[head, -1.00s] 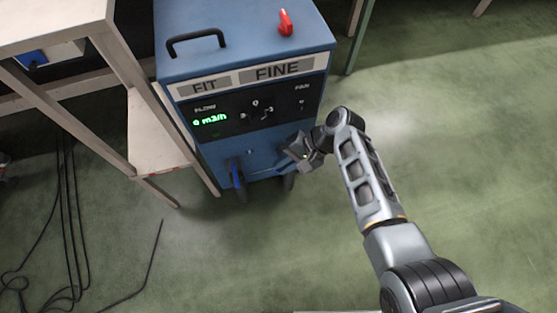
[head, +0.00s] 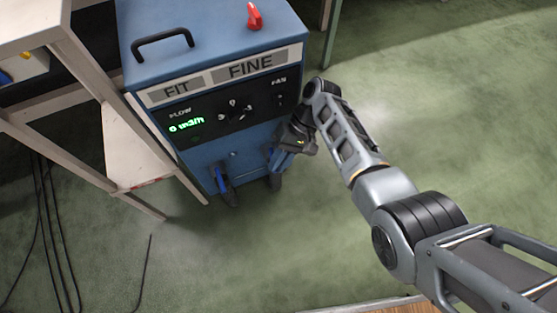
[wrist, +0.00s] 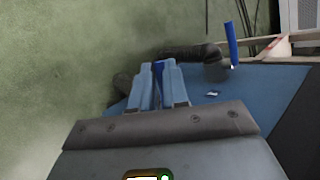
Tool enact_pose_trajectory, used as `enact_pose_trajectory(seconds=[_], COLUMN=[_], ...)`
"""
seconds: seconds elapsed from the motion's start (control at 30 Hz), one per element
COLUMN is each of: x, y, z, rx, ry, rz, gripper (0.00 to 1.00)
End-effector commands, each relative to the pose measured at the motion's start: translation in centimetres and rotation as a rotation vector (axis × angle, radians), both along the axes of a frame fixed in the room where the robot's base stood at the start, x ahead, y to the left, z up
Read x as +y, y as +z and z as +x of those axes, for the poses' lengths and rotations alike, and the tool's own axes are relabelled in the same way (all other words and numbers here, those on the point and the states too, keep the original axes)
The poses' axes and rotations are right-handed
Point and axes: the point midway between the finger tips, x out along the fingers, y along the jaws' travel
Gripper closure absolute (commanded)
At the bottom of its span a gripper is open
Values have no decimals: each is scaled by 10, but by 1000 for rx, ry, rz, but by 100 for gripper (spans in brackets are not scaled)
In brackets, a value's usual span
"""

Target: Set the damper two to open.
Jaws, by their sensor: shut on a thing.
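A blue machine (head: 205,30) marked FIT and FINE stands left of centre in the head view. Two dark pipe stubs with blue lever handles are low on its front. My gripper (head: 275,160) is at the right-hand one, largely covering it. In the wrist view my gripper (wrist: 158,85) is shut on a dark blue handle (wrist: 158,70), held between its light blue fingers. The other blue handle (head: 221,179) is on the left stub, and also shows in the wrist view (wrist: 231,45). I cannot read any damper number.
The panel display (head: 187,124) reads 0 m3/h. A red lever (head: 254,16) and a black handle (head: 162,43) are on the machine's top. A pale table frame (head: 120,130) stands close on the left. Black cables lie at lower left. The green floor on the right is clear.

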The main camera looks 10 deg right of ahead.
Motion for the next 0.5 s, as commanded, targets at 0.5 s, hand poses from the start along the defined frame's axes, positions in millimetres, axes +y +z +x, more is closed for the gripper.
enact_pose_trajectory(seconds=[0.5], x=[0], y=[-1], z=[0], rx=[-1], ry=[-1], rz=[-1], gripper=[65])
